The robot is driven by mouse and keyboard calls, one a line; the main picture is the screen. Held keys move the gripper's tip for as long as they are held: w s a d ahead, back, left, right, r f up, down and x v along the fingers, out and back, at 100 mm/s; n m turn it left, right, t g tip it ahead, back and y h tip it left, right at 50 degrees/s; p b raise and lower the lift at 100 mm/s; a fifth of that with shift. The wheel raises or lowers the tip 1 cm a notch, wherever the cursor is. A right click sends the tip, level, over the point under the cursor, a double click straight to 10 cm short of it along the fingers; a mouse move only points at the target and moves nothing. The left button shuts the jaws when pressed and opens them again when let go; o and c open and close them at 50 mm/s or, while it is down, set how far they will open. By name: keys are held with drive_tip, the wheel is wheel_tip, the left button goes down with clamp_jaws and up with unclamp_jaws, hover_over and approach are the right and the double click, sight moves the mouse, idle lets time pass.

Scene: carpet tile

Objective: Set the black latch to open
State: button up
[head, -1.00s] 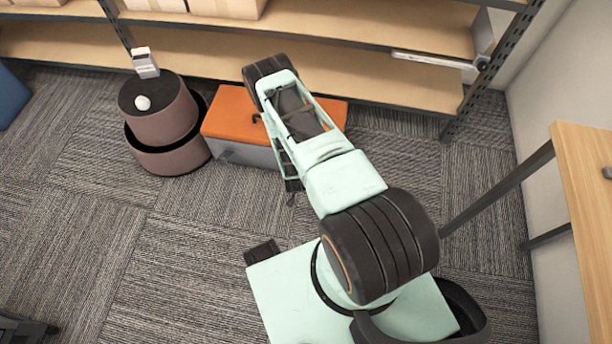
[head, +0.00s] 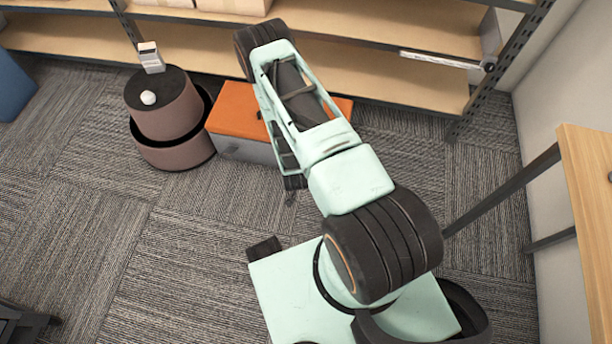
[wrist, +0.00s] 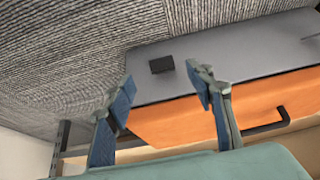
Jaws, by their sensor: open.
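The black latch (wrist: 161,64) is a small dark block on the grey front face of a box with an orange lid (head: 238,108). The box's grey wall (wrist: 210,50) and a black handle (wrist: 268,122) on the orange lid also show in the wrist view. My gripper (wrist: 163,92) is open and empty, with its blue-padded fingers apart. In the wrist view, the latch appears between and beyond the fingertips, with no visible contact. In the head view, my arm covers part of the box, and I cannot make out the latch.
A brown round container (head: 160,115) bearing a white ball (head: 148,97) and a small pale box (head: 151,57) stands left of the box. Wooden shelving (head: 390,85) is behind, and a table (head: 590,170) is at right. Carpet (head: 130,235) in front is mostly clear.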

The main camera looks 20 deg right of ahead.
drive_tip(key=shift+v, duration=1.9)
